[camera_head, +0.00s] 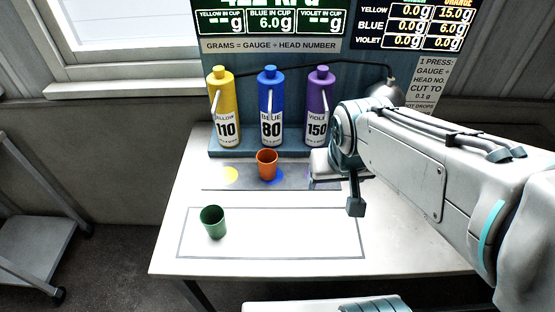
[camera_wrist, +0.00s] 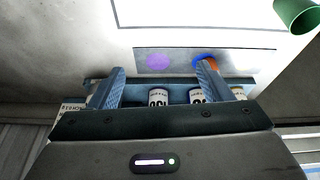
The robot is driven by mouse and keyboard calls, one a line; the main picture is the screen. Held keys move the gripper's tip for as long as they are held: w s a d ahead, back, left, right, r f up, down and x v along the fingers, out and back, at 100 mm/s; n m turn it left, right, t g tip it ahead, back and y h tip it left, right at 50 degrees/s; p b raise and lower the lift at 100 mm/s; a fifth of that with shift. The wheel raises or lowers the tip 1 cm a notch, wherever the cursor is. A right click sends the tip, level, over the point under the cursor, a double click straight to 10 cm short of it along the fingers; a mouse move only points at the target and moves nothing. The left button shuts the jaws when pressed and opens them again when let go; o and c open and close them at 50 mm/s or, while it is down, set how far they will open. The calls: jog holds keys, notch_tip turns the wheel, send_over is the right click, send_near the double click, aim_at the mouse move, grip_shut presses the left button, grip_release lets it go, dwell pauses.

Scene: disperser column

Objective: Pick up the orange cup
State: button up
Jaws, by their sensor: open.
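The orange cup (camera_head: 266,164) stands upright on the blue spot of the grey strip, in front of the blue bottle. In the wrist view only a sliver of the orange cup (camera_wrist: 214,63) shows, mostly hidden behind one finger. My gripper (camera_head: 340,185) is to the right of the cup and apart from it, near the right end of the strip. In the wrist view the two fingers of my gripper (camera_wrist: 162,85) are spread wide with nothing between them.
Yellow (camera_head: 224,110), blue (camera_head: 270,110) and violet (camera_head: 319,110) bottles stand on a rack behind the strip. A green cup (camera_head: 213,222) stands inside the outlined rectangle on the white table (camera_head: 300,235). The table between green cup and arm is clear.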

aim_at(267, 164)
jog(key=shift+n+t+y, duration=0.3)
jog(key=shift+n+y, duration=0.2)
jog(key=shift+n, duration=0.3)
jog(key=w+a+f+b, duration=0.2)
jog(key=w+a+f, duration=0.1)
jog(key=f, duration=0.2)
jog(key=w+a+f+b, duration=0.2)
jog(key=a+f+b, duration=0.1)
jog(key=f, duration=0.3)
jog(key=w+a+f+b, duration=0.3)
jog(key=a+f, duration=0.2)
jog(key=f, duration=0.1)
jog(key=shift+w, duration=0.35)
jog(key=shift+w+a+f, duration=0.15)
jog(key=shift+w+a, duration=0.05)
jog(key=w, duration=0.3)
jog(key=w+a+p, duration=0.1)
jog(key=w, duration=0.3)
jog(key=w+a+p, duration=0.1)
jog(key=w, duration=0.3)
jog(key=shift+w+a, duration=0.1)
jog(key=shift+w, duration=0.05)
jog(key=shift+w+f, duration=0.35)
jog(key=shift+f, duration=0.15)
jog(key=c, duration=1.1)
